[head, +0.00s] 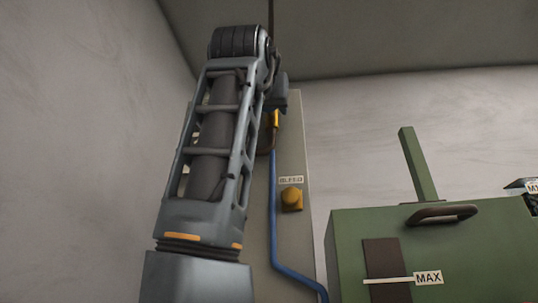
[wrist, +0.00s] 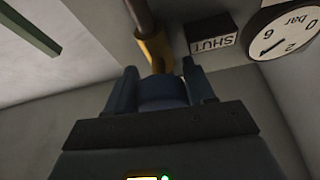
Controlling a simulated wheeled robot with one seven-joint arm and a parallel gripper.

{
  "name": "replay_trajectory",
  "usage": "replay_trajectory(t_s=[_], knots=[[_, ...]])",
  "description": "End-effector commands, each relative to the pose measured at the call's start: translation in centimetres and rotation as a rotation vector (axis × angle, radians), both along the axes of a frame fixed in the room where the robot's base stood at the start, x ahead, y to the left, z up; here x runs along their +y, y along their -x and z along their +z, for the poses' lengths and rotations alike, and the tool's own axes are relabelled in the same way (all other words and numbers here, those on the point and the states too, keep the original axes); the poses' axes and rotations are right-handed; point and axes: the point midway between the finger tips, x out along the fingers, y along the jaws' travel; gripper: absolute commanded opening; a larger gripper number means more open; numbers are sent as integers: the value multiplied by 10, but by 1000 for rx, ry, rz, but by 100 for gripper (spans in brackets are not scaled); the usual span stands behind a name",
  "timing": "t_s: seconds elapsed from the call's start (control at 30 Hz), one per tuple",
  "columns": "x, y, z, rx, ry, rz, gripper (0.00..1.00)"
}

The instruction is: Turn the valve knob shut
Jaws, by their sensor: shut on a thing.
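In the wrist view my gripper (wrist: 160,76) has its two dark fingers on either side of a blue, rounded valve knob (wrist: 163,94), shut on it. A yellow valve body (wrist: 152,46) stands just beyond the knob, at the end of a brown pipe (wrist: 140,14). A label reading SHUT (wrist: 212,42), upside down in this view, is beside the valve. In the head view my arm hides the knob and most of the gripper; the yellow valve body (head: 276,118) shows only as a sliver.
A gauge (wrist: 283,30) is near the valve. On the tall grey panel (head: 292,135), a yellow fitting (head: 291,198) sits under a BLEED label (head: 291,180), beside a blue pipe (head: 272,200). A green machine (head: 450,260) with a handle and MAX label (head: 428,278) stands at right.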

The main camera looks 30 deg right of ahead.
Motion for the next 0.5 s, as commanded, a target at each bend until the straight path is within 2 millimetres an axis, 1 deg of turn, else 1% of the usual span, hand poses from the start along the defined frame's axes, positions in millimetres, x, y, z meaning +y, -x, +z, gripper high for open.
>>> replay_trajectory(t_s=[0.17, 0.5], knots=[[-1, 0, -1, 66, 93, -1, 23], [-2, 1, 0, 249, 344, -2, 23]])
